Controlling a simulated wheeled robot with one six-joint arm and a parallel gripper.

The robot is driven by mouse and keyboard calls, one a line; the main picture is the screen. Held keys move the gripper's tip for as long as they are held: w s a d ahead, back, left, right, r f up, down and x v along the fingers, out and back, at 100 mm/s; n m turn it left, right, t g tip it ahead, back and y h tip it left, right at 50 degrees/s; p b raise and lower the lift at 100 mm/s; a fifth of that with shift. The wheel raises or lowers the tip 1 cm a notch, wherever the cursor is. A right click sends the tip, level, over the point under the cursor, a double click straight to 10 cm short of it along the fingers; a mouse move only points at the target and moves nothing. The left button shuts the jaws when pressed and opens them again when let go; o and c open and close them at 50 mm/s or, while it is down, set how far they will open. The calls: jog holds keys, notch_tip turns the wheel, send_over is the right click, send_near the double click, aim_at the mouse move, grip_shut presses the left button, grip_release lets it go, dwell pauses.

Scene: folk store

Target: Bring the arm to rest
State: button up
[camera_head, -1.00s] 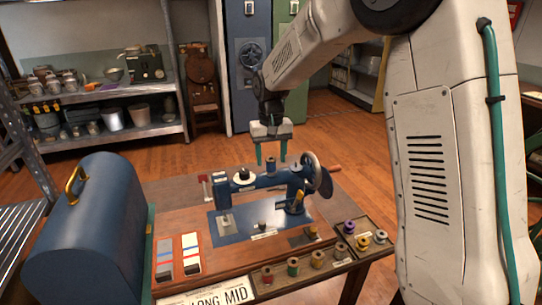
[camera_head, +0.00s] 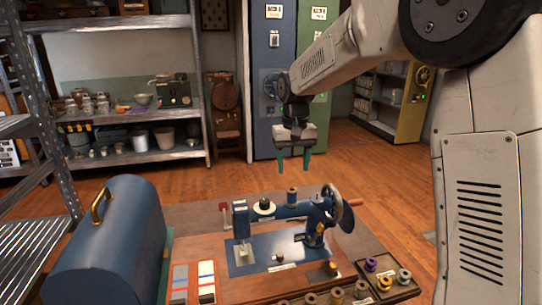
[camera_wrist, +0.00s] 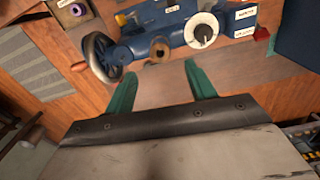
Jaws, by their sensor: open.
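My gripper (camera_head: 295,160) hangs fingers-down above and behind the work table, with its two teal fingers apart and nothing between them. Below it on the table stands a blue sewing machine (camera_head: 283,212) with a dark handwheel (camera_head: 338,209) at its right end. A brown spool (camera_head: 292,196) sits on top of the machine. In the wrist view my gripper's fingers (camera_wrist: 162,92) point toward the machine (camera_wrist: 165,32), with a clear gap before it. The handwheel (camera_wrist: 101,56) shows at the left there.
A blue domed case (camera_head: 108,245) with a brass handle stands at the table's left. Several thread spools (camera_head: 371,264) sit in a tray at the front right. Metal shelves (camera_head: 35,110) stand at left, cabinets (camera_head: 275,85) behind. The floor behind the table is clear.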

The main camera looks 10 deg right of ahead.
jog(key=s+d+r, duration=0.1)
jog(key=s, duration=1.8)
jog(key=s+d+r+t, duration=0.1)
jog(key=s+d, duration=0.1)
jog(key=s, duration=1.7)
jog(key=shift+r+n, duration=0.2)
jog(key=shift+n, duration=0.2)
